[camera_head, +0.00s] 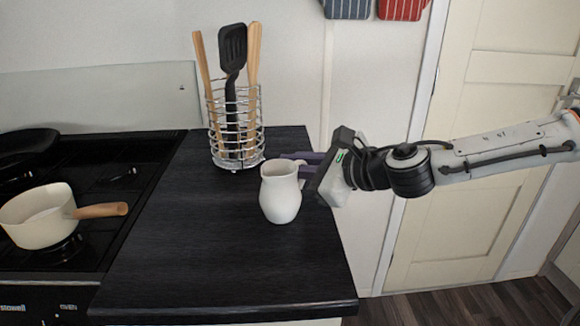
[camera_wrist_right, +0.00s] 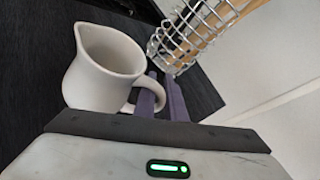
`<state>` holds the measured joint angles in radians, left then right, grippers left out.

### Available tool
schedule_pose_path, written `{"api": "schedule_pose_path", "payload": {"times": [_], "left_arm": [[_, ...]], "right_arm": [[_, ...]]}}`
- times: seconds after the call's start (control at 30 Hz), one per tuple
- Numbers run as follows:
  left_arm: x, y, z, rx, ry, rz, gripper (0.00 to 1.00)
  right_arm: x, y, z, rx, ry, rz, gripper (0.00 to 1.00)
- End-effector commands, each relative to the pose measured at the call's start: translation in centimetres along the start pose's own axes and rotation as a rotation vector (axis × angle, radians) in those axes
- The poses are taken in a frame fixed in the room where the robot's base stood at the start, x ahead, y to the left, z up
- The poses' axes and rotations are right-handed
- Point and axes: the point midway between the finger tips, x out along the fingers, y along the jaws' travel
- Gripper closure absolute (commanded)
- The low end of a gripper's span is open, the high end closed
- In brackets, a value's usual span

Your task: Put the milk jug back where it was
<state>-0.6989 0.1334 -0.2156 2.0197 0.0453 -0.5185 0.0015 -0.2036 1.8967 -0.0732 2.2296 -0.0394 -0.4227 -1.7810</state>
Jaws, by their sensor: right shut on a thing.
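The white milk jug (camera_head: 281,193) is upright at the right part of the black worktop (camera_head: 210,265), in front of the utensil holder. Its handle is on the right side, toward my right gripper (camera_head: 300,168). In the right wrist view, the jug (camera_wrist_right: 103,68) shows its open mouth, and the purple fingers of my right gripper (camera_wrist_right: 162,98) are shut on the handle. I cannot tell whether the jug's base touches the worktop. My left gripper is not in view.
A wire utensil holder (camera_head: 236,130) with wooden tools and a black spatula stands just behind the jug. A cream saucepan (camera_head: 37,217) sits on the hob at the left. The worktop's front and left parts are clear.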

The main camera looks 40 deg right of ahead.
Motion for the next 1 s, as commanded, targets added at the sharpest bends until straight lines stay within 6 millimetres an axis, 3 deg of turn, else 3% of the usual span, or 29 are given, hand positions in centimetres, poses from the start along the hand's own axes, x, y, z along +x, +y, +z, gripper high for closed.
{"api": "schedule_pose_path", "payload": {"times": [0.23,0.27,0.37,0.77,1.0], "left_arm": [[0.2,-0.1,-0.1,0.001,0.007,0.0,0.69],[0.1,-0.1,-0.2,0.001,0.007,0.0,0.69],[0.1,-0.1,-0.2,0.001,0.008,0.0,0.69],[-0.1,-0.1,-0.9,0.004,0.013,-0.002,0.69],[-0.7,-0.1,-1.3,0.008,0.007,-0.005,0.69]], "right_arm": [[0.1,0.1,-0.2,-0.001,-0.002,-0.001,1.0],[0.1,0.1,-0.2,-0.001,0.0,0.0,0.86],[0.1,0.1,-0.2,-0.001,0.0,0.0,0.71],[-0.2,-0.1,0.2,-0.001,-0.001,-0.001,0.71],[-2.0,-0.4,0.4,-0.003,-0.002,-0.004,0.71]]}}
